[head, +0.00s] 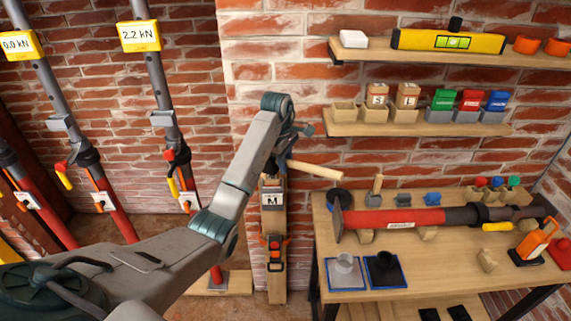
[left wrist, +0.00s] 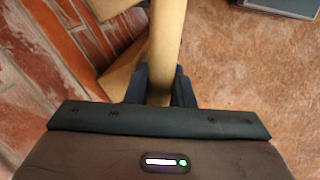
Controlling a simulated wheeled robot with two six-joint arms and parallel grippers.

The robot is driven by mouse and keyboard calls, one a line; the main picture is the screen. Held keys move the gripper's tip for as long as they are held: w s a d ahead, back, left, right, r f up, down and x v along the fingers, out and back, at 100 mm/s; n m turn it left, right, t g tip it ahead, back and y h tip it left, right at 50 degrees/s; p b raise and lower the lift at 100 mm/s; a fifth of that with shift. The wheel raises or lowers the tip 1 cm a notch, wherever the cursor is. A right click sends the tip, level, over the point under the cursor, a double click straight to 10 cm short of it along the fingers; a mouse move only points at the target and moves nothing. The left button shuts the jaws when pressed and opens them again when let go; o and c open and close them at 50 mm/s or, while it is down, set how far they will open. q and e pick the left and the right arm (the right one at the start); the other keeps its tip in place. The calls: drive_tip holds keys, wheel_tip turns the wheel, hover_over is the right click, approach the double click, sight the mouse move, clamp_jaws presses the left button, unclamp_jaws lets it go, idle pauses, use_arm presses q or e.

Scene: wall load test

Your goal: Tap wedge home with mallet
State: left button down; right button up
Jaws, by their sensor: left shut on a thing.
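My left gripper (left wrist: 161,88) is shut on the pale wooden mallet handle (left wrist: 166,40). In the head view the handle (head: 316,170) sticks out to the right from behind my left wrist, nearly level and tilted slightly down. The mallet's head cannot be made out. Just below the wrist, a wooden wedge marked M (head: 272,198) stands at the upper part of an upright timber (head: 275,285) against the brick wall. My arm hides what is above it, so I cannot tell how far the wedge is seated. My right gripper is not in view.
A workbench (head: 420,275) on the right carries a red prop (head: 400,218), blocks and small tools. Shelves above hold a yellow level (head: 450,41) and bins with wedges marked S (head: 377,94) and L (head: 407,95). Props with yellow displays (head: 140,36) stand on the left.

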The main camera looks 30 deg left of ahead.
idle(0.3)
use_arm(q)
wheel_tip(320, 180, down, 2)
drive_tip(key=shift+f+b, duration=0.2)
drive_tip(key=shift+b, duration=0.55)
drive_tip(key=shift+r+p, duration=0.8)
drive_tip(key=shift+r, duration=0.55)
